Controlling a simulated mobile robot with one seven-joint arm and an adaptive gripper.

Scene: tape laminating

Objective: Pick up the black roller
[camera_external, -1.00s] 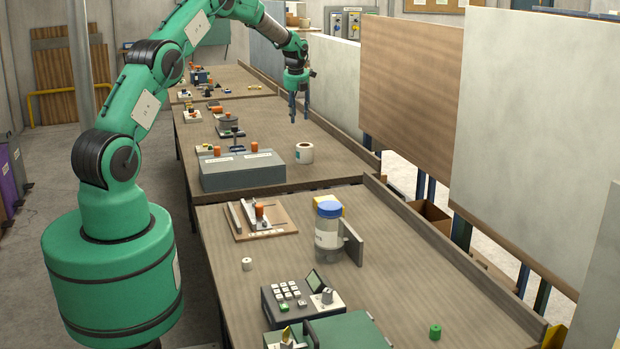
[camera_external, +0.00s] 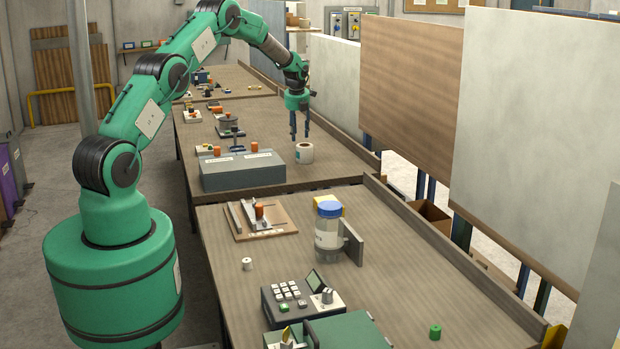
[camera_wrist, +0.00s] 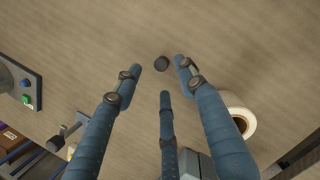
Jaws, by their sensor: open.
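In the external view my gripper (camera_external: 300,136) points straight down over the far table, just behind a white tape roll. I cannot make out the roller in that view.
The white tape roll (camera_wrist: 239,122) stands close beside my right finger in the wrist view. A grey box (camera_external: 243,174) sits at the table's near edge. A machine with blue and green buttons (camera_wrist: 27,92) is at the left.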

